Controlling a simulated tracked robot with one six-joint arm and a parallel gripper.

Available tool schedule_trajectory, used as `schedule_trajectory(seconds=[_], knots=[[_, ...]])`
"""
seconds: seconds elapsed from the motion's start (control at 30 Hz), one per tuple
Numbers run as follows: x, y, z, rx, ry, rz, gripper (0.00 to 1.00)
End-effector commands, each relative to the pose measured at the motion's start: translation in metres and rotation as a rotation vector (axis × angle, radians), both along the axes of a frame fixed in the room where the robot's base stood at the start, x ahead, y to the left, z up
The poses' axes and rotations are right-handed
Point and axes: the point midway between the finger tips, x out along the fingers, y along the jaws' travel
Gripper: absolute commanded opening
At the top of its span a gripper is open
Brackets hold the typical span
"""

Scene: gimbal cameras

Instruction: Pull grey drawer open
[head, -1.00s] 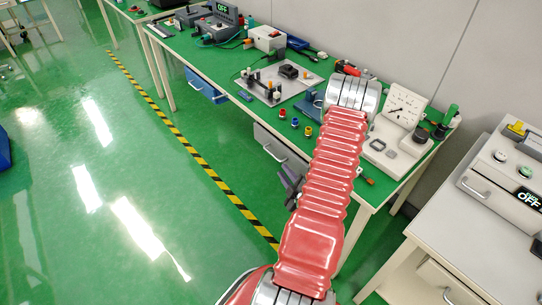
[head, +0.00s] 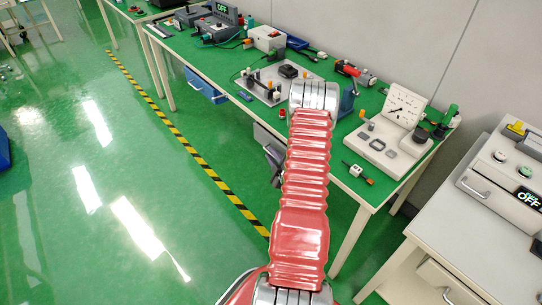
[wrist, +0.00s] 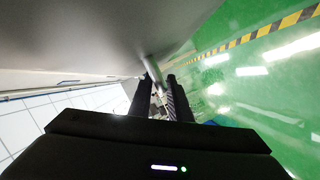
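The grey drawer (head: 261,134) is under the green-topped bench in the head view, mostly hidden behind my arm. My gripper (head: 270,154) is in front of it, partly hidden by the red arm sleeve. In the wrist view a large grey surface, likely the drawer front (wrist: 80,38), fills the upper left. A metal handle bar (wrist: 151,68) runs down from it toward the gap between my dark fingers (wrist: 161,84). The fingers stand apart with part of the bar between them. I cannot tell whether either finger touches it.
A blue drawer (head: 205,86) is farther left along the bench. A white gauge device (head: 394,133) and several small parts are on the green top (head: 340,175). A grey cabinet with a display (head: 505,180) is at the right. The floor to the left (head: 100,190) is clear.

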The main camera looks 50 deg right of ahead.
Motion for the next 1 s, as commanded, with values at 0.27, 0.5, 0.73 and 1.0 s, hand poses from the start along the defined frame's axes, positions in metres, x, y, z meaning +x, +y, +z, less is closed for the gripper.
schedule_trajectory(seconds=[0.27,0.5,0.73,1.0], knots=[[0.0048,-0.0026,-0.0013,0.000,0.000,0.000,0.17],[0.0048,-0.0023,-0.0012,0.001,0.001,0.001,0.07],[0.0047,-0.0020,-0.0017,0.001,0.001,0.001,0.00],[0.0045,-0.0016,-0.0022,0.002,0.001,0.001,0.00]])
